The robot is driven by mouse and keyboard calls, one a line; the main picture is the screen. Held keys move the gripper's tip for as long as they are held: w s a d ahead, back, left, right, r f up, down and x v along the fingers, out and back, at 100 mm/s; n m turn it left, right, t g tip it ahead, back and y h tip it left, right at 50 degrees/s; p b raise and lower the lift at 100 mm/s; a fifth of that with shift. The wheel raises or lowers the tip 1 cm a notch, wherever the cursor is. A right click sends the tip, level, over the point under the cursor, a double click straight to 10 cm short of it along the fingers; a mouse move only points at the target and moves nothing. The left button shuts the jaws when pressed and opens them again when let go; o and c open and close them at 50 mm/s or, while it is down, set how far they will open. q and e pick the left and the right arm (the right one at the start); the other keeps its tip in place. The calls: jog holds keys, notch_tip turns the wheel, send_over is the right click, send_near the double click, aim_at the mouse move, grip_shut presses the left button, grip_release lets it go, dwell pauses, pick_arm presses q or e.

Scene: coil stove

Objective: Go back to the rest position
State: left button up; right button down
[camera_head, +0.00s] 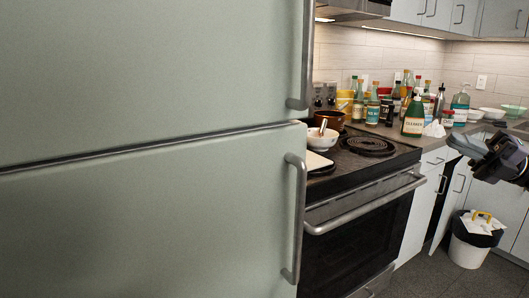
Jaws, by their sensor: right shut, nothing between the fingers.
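My right gripper (463,147) is at the right edge of the head view, its dark arm coming in from the right. It is shut and empty, in front of the counter and the lower cabinets, above the trash bin. My left gripper is not in view.
A large pale green fridge (150,200) with vertical handles fills the left half. Beside it stands the coil stove (385,158) with a white bowl (322,138) and a brown pot (328,119). Several bottles (412,118) crowd the counter. A white trash bin (468,250) stands on dark floor (425,278).

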jog(key=w+a+f+m+t+h+p, duration=0.1)
jog(key=a+f+m+t+h, duration=0.25)
jog(key=a+f+m, duration=0.4)
jog(key=a+f+m+t+h+p, duration=0.15)
jog(key=a+f+m+t, duration=0.3)
jog(key=f, duration=0.55)
jog(key=w+a+f+m+t+h+p, duration=0.1)
jog(key=a+f+m+t+h, duration=0.35)
jog(key=f+m, duration=0.3)
jog(key=s+a+f+m+g+h+p, duration=0.1)
jog(key=s+a+f+m+g+h, duration=0.1)
jog(key=s+f, duration=0.4)
jog(key=s+a+f+m+g+h, duration=0.1)
jog(key=s+f+m+g+h, duration=0.2)
jog(key=s, duration=1)
jog(key=s+a+f+m+g+h+p, duration=0.1)
jog(key=s+a+f+m+g+h, duration=0.1)
jog(key=s+f+m, duration=0.7)
jog(key=shift+s+a+g+h+p, duration=0.35)
jog(key=shift+s+g+h, duration=0.1)
jog(key=shift+h, duration=0.6)
jog(key=shift+m, duration=0.25)
